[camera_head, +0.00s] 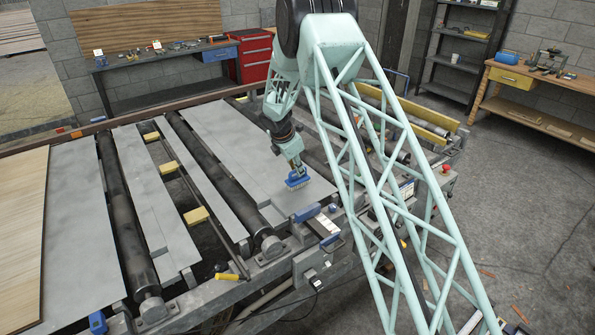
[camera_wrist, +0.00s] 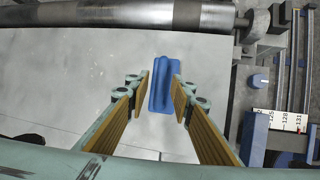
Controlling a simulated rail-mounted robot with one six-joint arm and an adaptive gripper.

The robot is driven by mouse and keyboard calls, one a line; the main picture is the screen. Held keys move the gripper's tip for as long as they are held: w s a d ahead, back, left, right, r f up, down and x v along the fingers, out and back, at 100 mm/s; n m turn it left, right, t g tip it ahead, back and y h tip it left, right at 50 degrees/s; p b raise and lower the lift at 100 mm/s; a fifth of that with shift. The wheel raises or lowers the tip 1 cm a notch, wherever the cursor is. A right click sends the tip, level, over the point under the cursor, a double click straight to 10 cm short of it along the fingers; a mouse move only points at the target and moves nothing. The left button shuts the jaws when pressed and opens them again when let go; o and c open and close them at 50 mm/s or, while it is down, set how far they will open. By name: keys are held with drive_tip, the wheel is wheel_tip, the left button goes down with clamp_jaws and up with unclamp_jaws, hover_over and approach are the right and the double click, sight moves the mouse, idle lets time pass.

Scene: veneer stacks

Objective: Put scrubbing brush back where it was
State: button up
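The scrubbing brush (camera_head: 298,180) has a blue back and pale bristles that face down. It is at the tip of my gripper (camera_head: 294,165), over the grey metal plate on the right part of the roller bed. In the wrist view the blue brush (camera_wrist: 164,88) lies between the two ribbed yellow-brown fingers of my gripper (camera_wrist: 163,86). The bristles are hidden in the wrist view. I cannot tell whether they touch the plate.
Grey plates (camera_head: 80,235) and dark rollers (camera_head: 128,220) fill the bed, with yellow blocks (camera_head: 196,216) between. A blue-ended clamp or gauge (camera_head: 307,212) and a scale (camera_wrist: 277,120) stand at the bed's edge near the brush. The plate (camera_wrist: 60,85) around the brush is mostly clear.

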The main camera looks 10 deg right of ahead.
drive_tip(key=v, duration=1)
idle(0.9)
